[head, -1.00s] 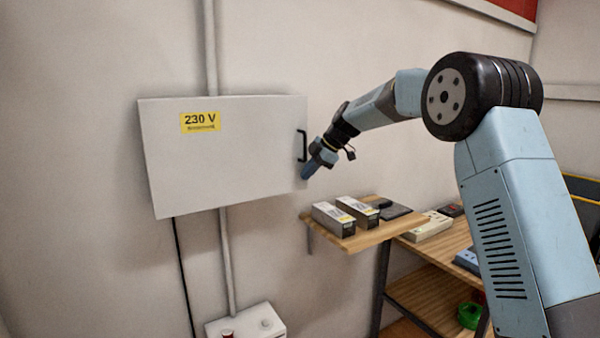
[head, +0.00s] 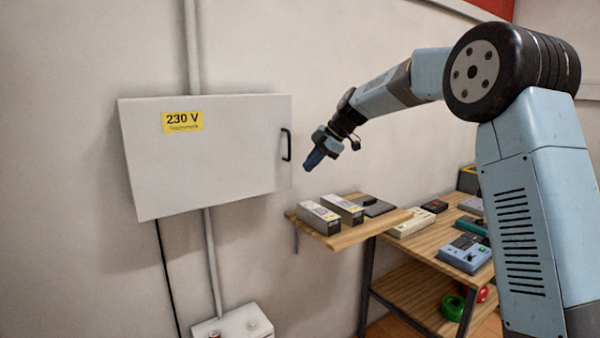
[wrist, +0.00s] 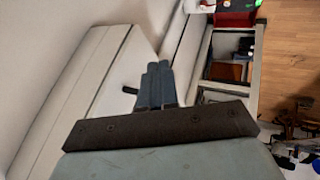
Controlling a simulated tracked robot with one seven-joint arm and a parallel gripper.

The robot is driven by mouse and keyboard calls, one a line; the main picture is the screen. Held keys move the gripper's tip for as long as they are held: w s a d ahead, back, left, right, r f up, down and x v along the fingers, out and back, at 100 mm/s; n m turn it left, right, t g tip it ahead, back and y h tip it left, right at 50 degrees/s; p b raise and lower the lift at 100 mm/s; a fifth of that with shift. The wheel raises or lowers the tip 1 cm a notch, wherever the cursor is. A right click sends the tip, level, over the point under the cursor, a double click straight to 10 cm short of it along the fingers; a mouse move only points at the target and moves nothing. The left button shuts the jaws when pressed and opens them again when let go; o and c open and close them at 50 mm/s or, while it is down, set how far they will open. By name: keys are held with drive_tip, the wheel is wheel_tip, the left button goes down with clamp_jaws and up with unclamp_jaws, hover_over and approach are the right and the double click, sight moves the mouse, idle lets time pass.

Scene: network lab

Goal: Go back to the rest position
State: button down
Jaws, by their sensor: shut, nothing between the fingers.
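My gripper (head: 313,160) hangs in the air to the right of the wall cabinet, pointing down and to the left. It is shut and holds nothing. In the wrist view its blue fingers (wrist: 155,84) lie together. The cabinet (head: 215,160) is a pale box with a yellow 230 V label, and its door looks closed. Its black handle (head: 286,145) is left of my gripper with a gap between them in the head view. The handle also shows just left of the fingers in the wrist view (wrist: 130,90).
A small wooden shelf (head: 345,239) with two boxed modules (head: 319,217) sits below my gripper. To the right, a wooden bench (head: 430,245) carries several devices. A white box (head: 233,325) is on the wall below the cabinet. The wall above my gripper is clear.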

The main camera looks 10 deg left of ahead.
drive_tip(key=s+d+r+m+t+h, duration=0.25)
drive_tip(key=s+d+m, duration=0.45)
drive_tip(key=s+d, duration=0.4)
drive_tip(key=s+d+r+m+t+h, duration=0.15)
drive_tip(key=s+d+r+m, duration=0.35)
drive_tip(key=s+d, duration=0.6)
drive_tip(key=s+d+f+m+h, duration=0.1)
drive_tip(key=s+d+f+m, duration=0.2)
drive_tip(key=s, duration=0.4)
drive_tip(key=s+d+f+m+h, duration=0.1)
drive_tip(key=s+d+f+m, duration=0.3)
drive_tip(key=s+d+m, duration=0.1)
drive_tip(key=s+d+f+m+t+h, duration=0.1)
drive_tip(key=s+d+f+m, duration=0.2)
drive_tip(key=s, duration=0.5)
drive_tip(key=d+m, duration=0.1)
drive_tip(key=m, duration=0.1)
drive_tip(key=shift+s+d+f+m, duration=0.2)
drive_tip(key=shift+s+d+m, duration=0.1)
drive_tip(key=shift+m, duration=0.1)
